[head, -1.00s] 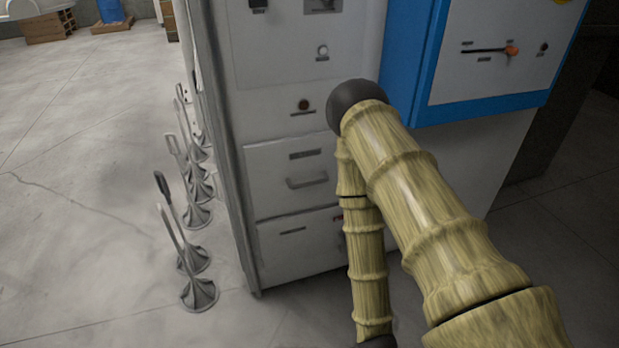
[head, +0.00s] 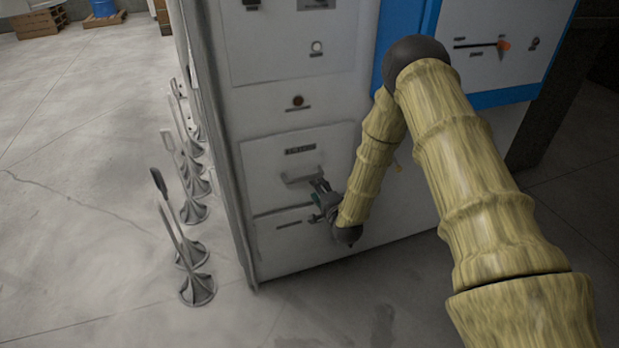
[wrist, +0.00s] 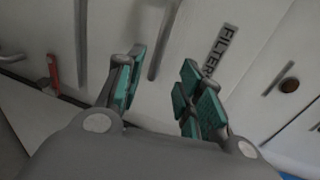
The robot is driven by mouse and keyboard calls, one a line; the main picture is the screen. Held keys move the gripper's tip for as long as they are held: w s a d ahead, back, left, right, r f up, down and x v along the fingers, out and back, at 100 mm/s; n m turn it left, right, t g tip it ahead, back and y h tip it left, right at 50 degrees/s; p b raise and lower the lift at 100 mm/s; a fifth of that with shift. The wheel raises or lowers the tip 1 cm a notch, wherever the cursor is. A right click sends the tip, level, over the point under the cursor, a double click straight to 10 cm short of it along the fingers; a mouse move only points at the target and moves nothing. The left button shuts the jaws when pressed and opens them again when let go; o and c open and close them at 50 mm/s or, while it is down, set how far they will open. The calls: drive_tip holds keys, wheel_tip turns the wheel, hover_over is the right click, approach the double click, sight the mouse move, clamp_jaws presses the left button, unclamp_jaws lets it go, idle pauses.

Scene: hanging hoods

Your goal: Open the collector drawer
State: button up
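The cabinet front has two drawers. The upper drawer (head: 265,160) is shut; its label (wrist: 220,48) reads "FILTER" in the wrist view. Its grey bar handle (head: 302,175) also shows in the wrist view (wrist: 165,40). The lower drawer (head: 283,250) is also shut, and its label (head: 289,225) is too small to read. I cannot tell which is the collector drawer. My gripper (head: 319,187) is at the upper drawer's handle. In the wrist view its teal-padded fingers (wrist: 163,85) are open, with the bar lying between and beyond them. Contact cannot be told.
A red part (wrist: 52,72) shows at the left of the wrist view. Several metal stands with upright rods (head: 197,288) are on the floor left of the cabinet. A blue-framed panel (head: 490,98) is at the upper right. Open floor (head: 80,220) lies left.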

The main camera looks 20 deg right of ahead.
sight(310, 178)
drive_tip(key=p+x, duration=0.1)
drive_tip(key=x, duration=0.9)
drive_tip(key=shift+w+p, duration=0.15)
drive_tip(key=shift+p, duration=0.25)
drive_tip(key=shift+c, duration=0.3)
clamp_jaws()
drive_tip(key=shift+f, duration=0.1)
